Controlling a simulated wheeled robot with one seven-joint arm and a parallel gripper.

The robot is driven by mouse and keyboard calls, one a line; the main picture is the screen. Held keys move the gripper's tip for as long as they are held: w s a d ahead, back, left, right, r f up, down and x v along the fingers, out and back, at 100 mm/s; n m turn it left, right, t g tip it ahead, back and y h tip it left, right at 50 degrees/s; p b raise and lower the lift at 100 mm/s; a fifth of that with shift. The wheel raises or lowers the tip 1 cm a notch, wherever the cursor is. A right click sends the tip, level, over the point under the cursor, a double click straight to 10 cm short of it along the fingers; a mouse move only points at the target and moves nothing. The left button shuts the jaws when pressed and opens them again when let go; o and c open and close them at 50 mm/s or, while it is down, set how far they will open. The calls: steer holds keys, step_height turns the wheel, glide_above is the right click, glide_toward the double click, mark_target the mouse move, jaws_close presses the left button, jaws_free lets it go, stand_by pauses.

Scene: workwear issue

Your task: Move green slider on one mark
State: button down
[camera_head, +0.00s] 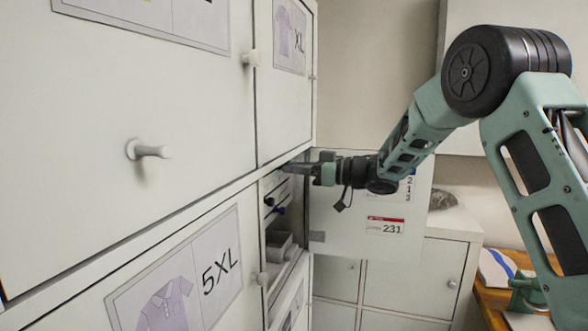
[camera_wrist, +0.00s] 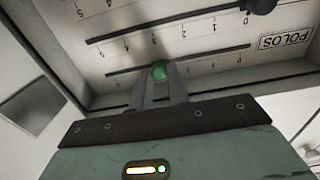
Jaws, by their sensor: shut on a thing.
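The green slider (camera_wrist: 159,70) is a small green knob on the slot nearest my gripper, on a pale panel in the wrist view. It sits partway along that slot, between my two fingertips. My gripper (camera_wrist: 160,82) is shut on it. The fingers hide part of the slot and its scale, so I cannot tell its exact mark. In the head view my gripper (camera_head: 298,168) reaches into an open cabinet compartment, and the green slider cannot be made out there.
A parallel slot with a black knob (camera_wrist: 261,5) lies beyond, near a POLOS label (camera_wrist: 286,39). The open door (camera_head: 350,235) stands behind my wrist. Closed doors with knobs (camera_head: 150,150) fill the left.

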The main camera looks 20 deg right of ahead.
steer(key=c, duration=1.3)
jaws_free()
steer(key=shift+d, duration=0.1)
steer(key=b+v, duration=0.6)
steer(key=v, duration=1.1)
steer(key=shift+s+d, duration=0.1)
steer(key=shift+s, duration=0.05)
